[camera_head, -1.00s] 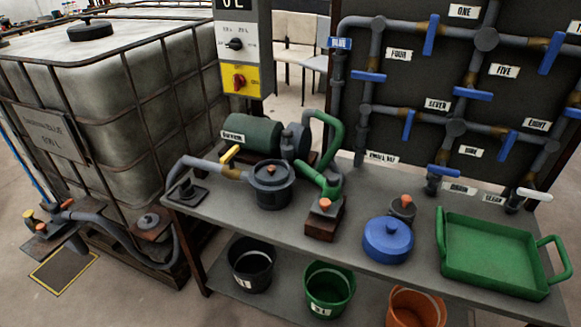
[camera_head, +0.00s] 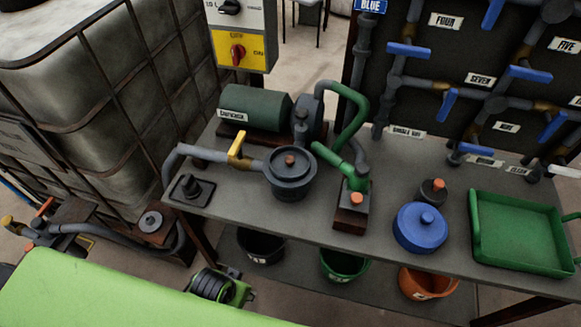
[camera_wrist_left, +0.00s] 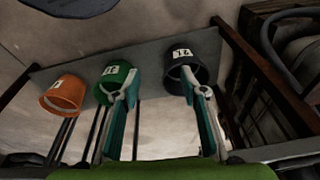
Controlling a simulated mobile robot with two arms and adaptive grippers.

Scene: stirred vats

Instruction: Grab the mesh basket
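No mesh basket shows in either view. A dark grey lidded pot (camera_head: 290,175) with an orange knob stands on the bench with its lid on; its inside is hidden. My left gripper (camera_wrist_left: 158,74) is open and empty in the left wrist view, its two fingers spread wide. The shelf with the buckets shows beyond the fingers. In the head view my green left arm comes in at the bottom left, in front of the bench. My right gripper is not in view.
Black (camera_head: 260,246), green (camera_head: 345,264) and orange (camera_head: 428,284) buckets stand under the grey bench (camera_head: 235,200). On the bench are a yellow-handled valve (camera_head: 237,148), green motor (camera_head: 256,108), blue lidded pot (camera_head: 420,230) and green tray (camera_head: 520,235). A caged tank (camera_head: 85,90) stands left.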

